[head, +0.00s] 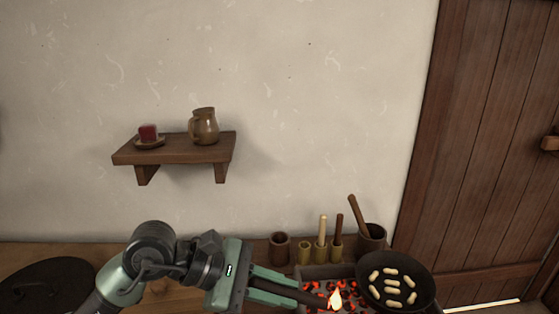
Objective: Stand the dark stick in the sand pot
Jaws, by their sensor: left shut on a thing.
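My left gripper (298,289) is shut on a dark stick-like thing (312,298) that lies between its green fingers and points right, over the glowing coals. A small flame (336,299) shows at or just past its far end; I cannot tell whether it burns on the stick or on the coals. A dark brown pot (279,248) stands behind the gripper; I cannot see sand in it. Another dark stick (339,228) stands upright in a small tan cup (337,252). My right gripper is not in view.
A coal tray (314,271) and a black pan (413,296) with several pale pieces lie right. Behind are a small cup (304,254), a cup with a pale stick (322,228) and a mortar (371,240) with pestle. A wall shelf (170,154) holds a jug (205,127).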

